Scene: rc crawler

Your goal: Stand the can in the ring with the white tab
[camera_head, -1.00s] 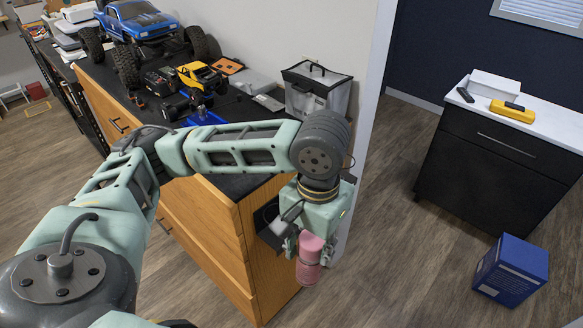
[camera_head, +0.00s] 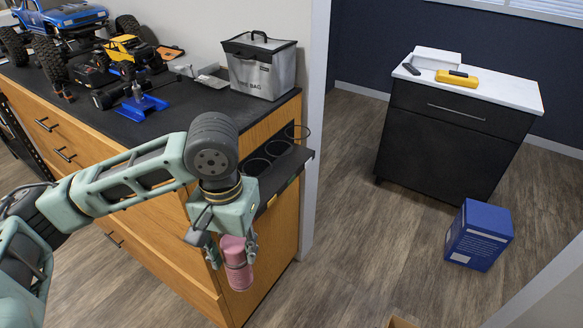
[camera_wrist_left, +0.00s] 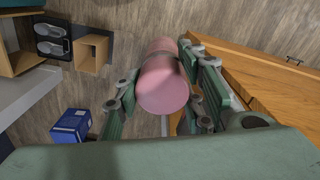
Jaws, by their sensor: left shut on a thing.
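A pink can (camera_head: 238,274) is held by my left gripper (camera_head: 233,252), its fingers on either side of it. The can hangs roughly upright in front of the wooden cabinet's end. In the left wrist view the can (camera_wrist_left: 163,88) sits between the green fingers. A black holder (camera_head: 302,158) with several rings is fixed to the cabinet's end, above and right of the can. Its rings look empty: a near ring (camera_head: 257,167), a middle ring (camera_head: 278,148) and a far ring (camera_head: 297,131). My arm may hide part of the holder. I cannot tell which ring has the white tab.
The black countertop (camera_head: 205,108) holds a grey bag (camera_head: 262,68), a blue stand (camera_head: 140,107) and model trucks. A blue box (camera_head: 478,236) stands on the floor at right, before a black cabinet (camera_head: 445,135). Floor between is clear.

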